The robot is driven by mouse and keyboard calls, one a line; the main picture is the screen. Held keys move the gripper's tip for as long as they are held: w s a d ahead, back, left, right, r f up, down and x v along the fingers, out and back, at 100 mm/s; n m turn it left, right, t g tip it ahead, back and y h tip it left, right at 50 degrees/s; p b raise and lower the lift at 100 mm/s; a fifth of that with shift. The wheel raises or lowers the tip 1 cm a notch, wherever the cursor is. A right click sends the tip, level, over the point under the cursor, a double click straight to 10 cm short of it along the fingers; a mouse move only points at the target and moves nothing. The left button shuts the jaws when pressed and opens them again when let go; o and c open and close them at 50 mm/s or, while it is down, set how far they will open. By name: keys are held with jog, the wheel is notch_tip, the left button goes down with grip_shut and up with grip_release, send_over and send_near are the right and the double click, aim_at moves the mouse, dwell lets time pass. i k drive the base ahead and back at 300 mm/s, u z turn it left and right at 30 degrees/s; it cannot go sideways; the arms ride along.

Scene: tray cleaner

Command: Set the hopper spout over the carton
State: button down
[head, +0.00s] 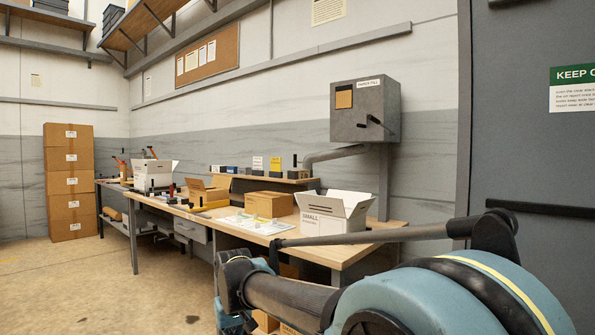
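The hopper (365,112) is a grey metal box, labelled for paper fill, mounted high above the back right of the bench. It has a tan window and a dark crank handle on its front. A grey bent spout pipe (335,153) reaches left below it, with its end turned down near the small back shelf. An open white carton (330,222) marked "SMALL" stands on the bench with its flaps up, to the right of and in front of the spout end. The spout does not appear over it. My arm crosses the lower right; my gripper is not in view.
The wooden bench (345,254) also bears a closed brown box (269,204), papers (256,224) and several small items. Another open white carton (153,174) stands farther left. Brown boxes (70,181) are stacked by the left wall. The floor (80,290) at left is clear.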

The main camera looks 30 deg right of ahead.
aim_at(361, 148)
jog(key=i, duration=1)
